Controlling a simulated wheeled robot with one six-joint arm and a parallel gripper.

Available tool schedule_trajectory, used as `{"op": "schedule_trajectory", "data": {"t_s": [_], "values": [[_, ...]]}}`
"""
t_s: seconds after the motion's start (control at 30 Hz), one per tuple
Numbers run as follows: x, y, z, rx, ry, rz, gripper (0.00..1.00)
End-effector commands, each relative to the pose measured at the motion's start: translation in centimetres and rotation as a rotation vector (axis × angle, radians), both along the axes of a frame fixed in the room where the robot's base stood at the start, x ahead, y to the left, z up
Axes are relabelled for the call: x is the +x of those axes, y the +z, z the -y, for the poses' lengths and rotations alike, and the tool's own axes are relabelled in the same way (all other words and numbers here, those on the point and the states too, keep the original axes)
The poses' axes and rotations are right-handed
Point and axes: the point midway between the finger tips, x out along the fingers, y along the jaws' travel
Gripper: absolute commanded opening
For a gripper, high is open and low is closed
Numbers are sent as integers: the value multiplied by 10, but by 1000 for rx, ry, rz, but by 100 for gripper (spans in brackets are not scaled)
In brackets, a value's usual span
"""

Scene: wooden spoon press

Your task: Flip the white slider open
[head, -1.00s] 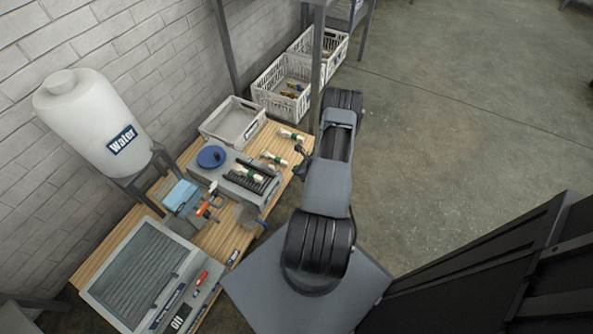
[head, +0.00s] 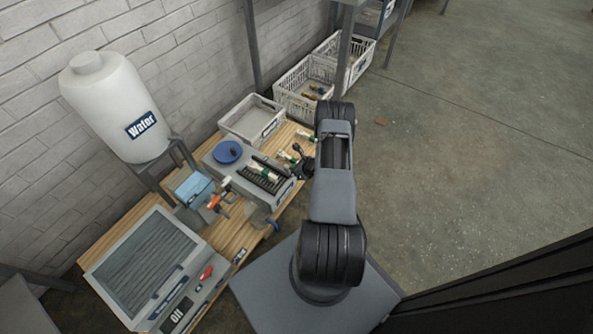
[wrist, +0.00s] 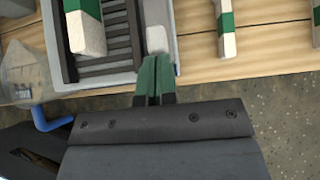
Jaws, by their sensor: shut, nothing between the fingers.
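The grey press (head: 215,166) stands on the wooden bench with a dark ribbed bed. A small white piece that looks like the white slider (wrist: 157,39) sits at the press's edge, at the top centre of the wrist view. My gripper (wrist: 154,62) has its green fingers shut together with nothing between them, their tips just short of the white piece. I cannot tell whether they touch it. In the head view my gripper (head: 299,166) is at the right end of the press; the slider is too small to make out there.
A spoon blank with a green band (wrist: 85,25) lies over the ribbed bed. Another blank (wrist: 227,28) lies on the bench to the right. A blue handle (wrist: 52,118) sticks out at left.

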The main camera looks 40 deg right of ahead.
Motion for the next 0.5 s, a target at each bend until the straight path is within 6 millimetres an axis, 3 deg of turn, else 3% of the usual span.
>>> {"op": "schedule_trajectory", "data": {"t_s": [0.2, 0.5], "values": [[2, -1, -1, -1, 1, 0, 0], [45, -3, -16, -2, 2, 1, 0]]}}
